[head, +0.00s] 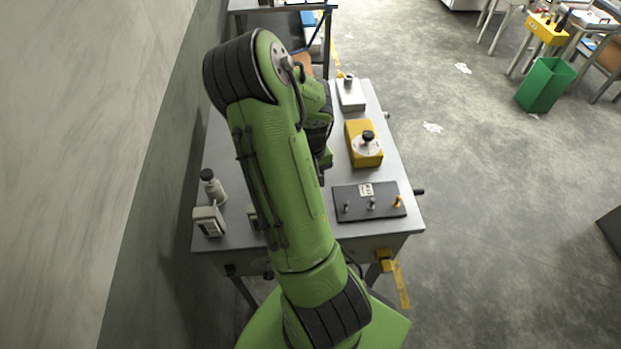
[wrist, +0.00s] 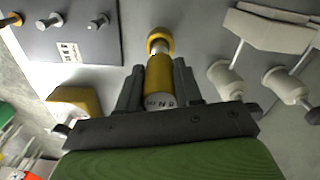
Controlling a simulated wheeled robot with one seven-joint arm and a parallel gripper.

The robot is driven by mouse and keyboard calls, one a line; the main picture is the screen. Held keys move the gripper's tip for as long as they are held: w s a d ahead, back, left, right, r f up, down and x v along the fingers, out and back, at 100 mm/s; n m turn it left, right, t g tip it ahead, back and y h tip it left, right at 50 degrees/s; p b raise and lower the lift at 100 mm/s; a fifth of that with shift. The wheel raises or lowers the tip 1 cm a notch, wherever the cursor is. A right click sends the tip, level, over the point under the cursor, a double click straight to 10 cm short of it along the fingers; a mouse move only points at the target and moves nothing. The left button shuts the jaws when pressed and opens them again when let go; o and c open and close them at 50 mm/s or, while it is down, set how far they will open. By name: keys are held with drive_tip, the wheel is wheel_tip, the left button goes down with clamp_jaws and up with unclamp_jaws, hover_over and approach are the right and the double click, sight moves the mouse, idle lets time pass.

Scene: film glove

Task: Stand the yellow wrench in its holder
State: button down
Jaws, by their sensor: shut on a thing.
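My gripper (wrist: 158,88) is shut on a yellow cylindrical piece with a lettered white band and a rounded, ring-like end, which I take to be the yellow wrench (wrist: 158,72). It points away from the wrist camera, above the grey tabletop. In the head view my green arm hides the gripper and the piece. A dark board (head: 358,214) with short upright pegs, one of them yellow, lies at the table's near right. It also shows at upper left in the wrist view (wrist: 80,45), apart from the gripper. I cannot tell for certain which thing is the holder.
A yellow box (head: 360,156) with a black knob and a pale box (head: 351,98) stand farther back on the table's right. A bottle (head: 215,190) and a small pale device (head: 209,221) stand at left. White spool-like parts (wrist: 228,80) are right of the gripper.

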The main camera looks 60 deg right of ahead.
drive_tip(key=shift+f+b, duration=1.7)
drive_tip(key=shift+f, duration=0.15)
drive_tip(key=c, duration=0.7)
unclamp_jaws()
wheel_tip(320, 180, up, 16)
drive_tip(key=shift+f+p, duration=0.1)
drive_tip(key=shift+p, duration=0.9)
drive_tip(key=w+a+r+n+t, duration=0.15)
drive_tip(key=a+r, duration=0.25)
drive_tip(key=a, duration=0.4)
drive_tip(key=w+a+r+n+t, duration=0.1)
drive_tip(key=a+r+n+t, duration=0.15)
drive_tip(key=a, duration=0.65)
drive_tip(key=s+a+n, duration=0.1)
drive_tip(key=s+a, duration=0.1)
drive_tip(key=a, duration=0.1)
drive_tip(key=s+a+r+n+t, duration=0.1)
drive_tip(key=s+a, duration=0.2)
drive_tip(key=s+a+r, duration=0.1)
drive_tip(key=s+a, duration=0.1)
drive_tip(key=a, duration=0.1)
drive_tip(key=shift+s+a+r+n+t, duration=0.1)
drive_tip(key=shift+s+a+n+t, duration=0.2)
drive_tip(key=shift+n, duration=0.1)
